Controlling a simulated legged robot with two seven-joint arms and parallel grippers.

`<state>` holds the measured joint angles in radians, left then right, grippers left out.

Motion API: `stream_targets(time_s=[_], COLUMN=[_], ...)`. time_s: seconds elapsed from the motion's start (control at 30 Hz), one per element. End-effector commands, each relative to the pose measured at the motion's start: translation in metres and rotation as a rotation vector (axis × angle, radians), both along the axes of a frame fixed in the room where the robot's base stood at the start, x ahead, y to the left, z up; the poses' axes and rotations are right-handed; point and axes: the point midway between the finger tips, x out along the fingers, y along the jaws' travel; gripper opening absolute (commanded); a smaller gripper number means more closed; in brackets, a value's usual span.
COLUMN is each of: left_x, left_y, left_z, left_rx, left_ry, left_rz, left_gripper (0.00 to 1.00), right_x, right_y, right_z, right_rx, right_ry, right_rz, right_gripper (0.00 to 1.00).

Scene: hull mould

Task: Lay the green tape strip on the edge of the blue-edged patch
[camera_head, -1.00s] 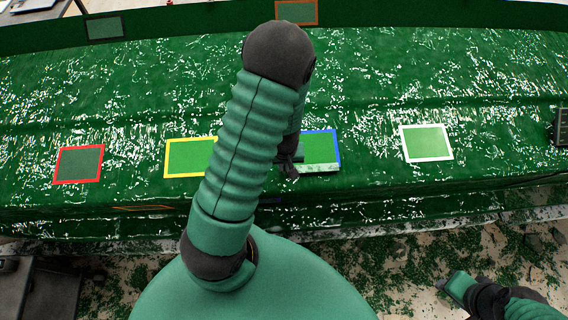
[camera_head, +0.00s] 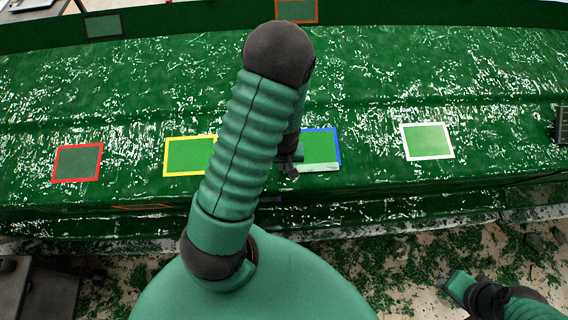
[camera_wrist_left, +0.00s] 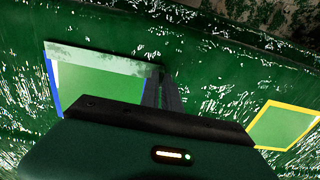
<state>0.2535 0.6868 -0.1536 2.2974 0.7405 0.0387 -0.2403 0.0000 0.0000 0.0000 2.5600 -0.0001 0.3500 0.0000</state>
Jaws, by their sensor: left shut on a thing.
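The blue-edged patch (camera_head: 320,146) lies on the green hull surface, partly hidden behind my left arm. Its blue edge shows at the top and right in the head view, and at the sides in the left wrist view (camera_wrist_left: 85,82). The pale, mottled green tape strip (camera_head: 322,167) lies along the patch's near edge. In the left wrist view the strip (camera_wrist_left: 95,57) spans that edge. My left gripper (camera_head: 290,168) is shut on one end of the strip, and its fingers (camera_wrist_left: 163,88) reach that end. My right gripper (camera_head: 447,287) is far off at lower right, its jaws unclear.
A yellow-edged patch (camera_head: 186,156) and a red-edged patch (camera_head: 77,163) lie to the left. A white-edged patch (camera_head: 427,141) lies to the right. A dark box (camera_head: 562,126) sits at the far right edge. Debris covers the ground in front of the hull.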

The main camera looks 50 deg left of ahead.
Motion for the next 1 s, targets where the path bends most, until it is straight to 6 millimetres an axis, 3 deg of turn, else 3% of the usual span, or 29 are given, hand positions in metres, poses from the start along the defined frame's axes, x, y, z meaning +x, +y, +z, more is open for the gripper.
stream_targets(time_s=[0.27,0.3,0.47,0.67,0.87,1.0], left_x=[0.0002,0.0002,0.0002,0.0001,0.0001,0.0002], left_y=[-0.0001,-0.0001,-0.0001,0.0,0.0,-0.0001], left_z=[0.0003,0.0003,0.0003,0.0003,0.0003,0.0003], left_rx=[0.0,0.0,0.0,0.0,0.0,0.0], left_ry=[0.0,0.0,0.0,0.0,0.0,0.0], left_rz=[0.0,0.0,0.0,0.0,0.0,0.0], left_gripper=[0.0,0.11,0.32,0.32,0.55,0.57], right_x=[0.0001,0.0001,0.0001,0.0001,0.0001,0.0001], right_y=[0.0,0.0,0.0,0.0,0.0,0.0], right_z=[0.0002,0.0002,0.0002,0.0002,0.0002,0.0002], right_rx=[0.0,0.0,0.0,0.0,0.0,0.0], right_ry=[0.0,0.0,0.0,0.0,0.0,0.0], right_rz=[0.0,0.0,0.0,0.0,0.0,0.0], right_gripper=[0.36,0.36,0.36,0.36,0.36,0.36])
